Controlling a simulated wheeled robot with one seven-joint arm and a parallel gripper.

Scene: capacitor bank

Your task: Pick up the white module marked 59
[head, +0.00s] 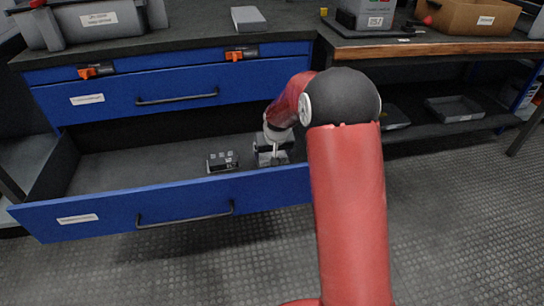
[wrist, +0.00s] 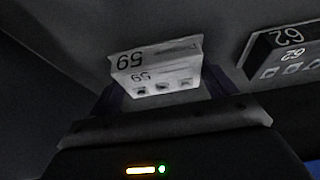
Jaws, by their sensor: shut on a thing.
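The white module marked 59 (wrist: 155,68) shows in the wrist view, with its number upside down and several small dark spots on one face. My gripper (wrist: 155,92) is shut on it, with dark fingers at its two sides. In the head view my gripper (head: 272,150) is low inside the open lower drawer, near its right end. The module is hard to make out there behind my gripper. I cannot tell whether it touches the drawer floor.
The open blue drawer (head: 130,205) has a raised front wall. Its left floor is clear. A closed drawer (head: 150,98) is above.

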